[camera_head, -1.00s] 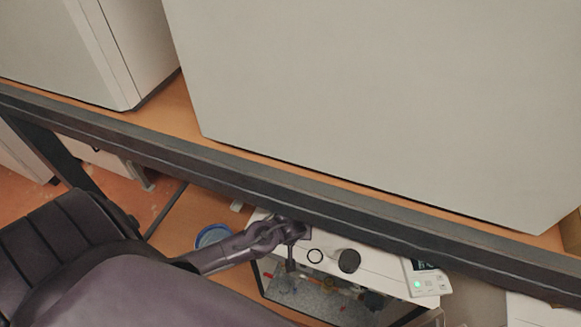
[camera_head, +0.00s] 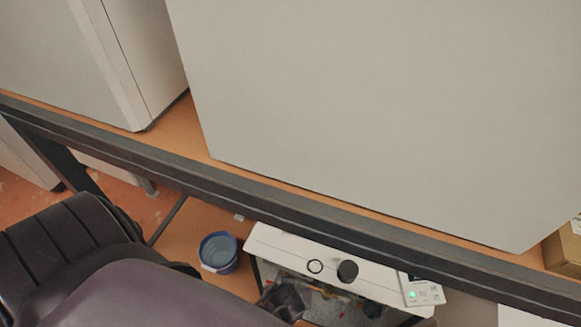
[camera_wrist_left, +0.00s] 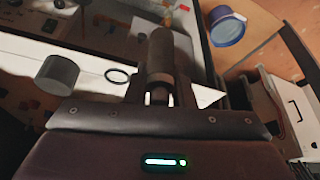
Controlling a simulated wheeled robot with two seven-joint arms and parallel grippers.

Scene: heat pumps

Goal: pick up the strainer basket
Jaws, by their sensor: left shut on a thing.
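My left gripper (camera_wrist_left: 160,95) is shut on a dark brown cylinder, which appears to be the strainer basket (camera_wrist_left: 161,55). The cylinder stands out from between the fingers in the left wrist view. In the head view my left gripper (camera_head: 284,300) is a dark shape low in the picture, in front of the white unit (camera_head: 380,284); the basket cannot be made out there. A black cap (camera_head: 347,271) and a black ring (camera_head: 315,266) lie on the unit's white top. They also show in the wrist view, the cap (camera_wrist_left: 57,75) left of the ring (camera_wrist_left: 117,75).
A blue tub (camera_head: 218,252) stands on the orange-brown surface left of the white unit. A control panel with a green light (camera_head: 421,292) is at the right. A dark beam (camera_head: 300,222) crosses above, with large grey casings (camera_head: 380,110) behind it.

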